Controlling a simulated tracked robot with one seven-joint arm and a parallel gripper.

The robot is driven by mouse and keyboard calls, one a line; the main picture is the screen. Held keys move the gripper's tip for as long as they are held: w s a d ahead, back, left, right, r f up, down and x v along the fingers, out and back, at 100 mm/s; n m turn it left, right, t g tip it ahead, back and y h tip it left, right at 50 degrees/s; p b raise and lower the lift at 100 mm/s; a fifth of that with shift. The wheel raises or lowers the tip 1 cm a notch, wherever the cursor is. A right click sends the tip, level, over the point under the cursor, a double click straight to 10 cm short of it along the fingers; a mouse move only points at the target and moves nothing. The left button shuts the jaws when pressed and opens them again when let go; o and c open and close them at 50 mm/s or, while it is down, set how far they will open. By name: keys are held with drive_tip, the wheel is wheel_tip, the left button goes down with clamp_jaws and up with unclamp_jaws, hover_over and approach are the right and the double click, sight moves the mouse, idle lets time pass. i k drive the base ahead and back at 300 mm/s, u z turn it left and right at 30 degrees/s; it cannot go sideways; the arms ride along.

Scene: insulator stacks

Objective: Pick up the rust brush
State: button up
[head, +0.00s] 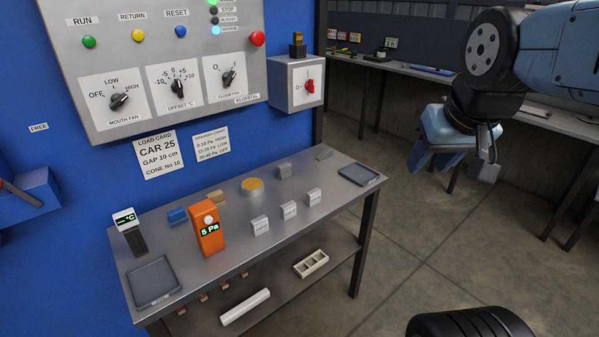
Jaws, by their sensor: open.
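I cannot pick out a rust brush for certain in the head view. On the metal table (222,259) lie a small blue piece (177,217) and a small tan piece (215,197), both too small to identify. My gripper (454,168) hangs at the upper right, over the floor between the table and the rear bench. It is open, with nothing seen between its fingers. It is well to the right of the table and apart from everything on it.
The table also bears an orange meter (208,230), a thermometer (130,232), a round yellow-topped tin (252,187), several grey blocks (289,210) and two dark trays (153,281). A control panel (165,70) rises behind. A long bench (400,68) stands at the rear. Floor is clear between.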

sight(283, 170)
drive_tip(key=u, duration=0.2)
drive_tip(key=i, duration=0.9)
drive_tip(key=z, duration=0.1)
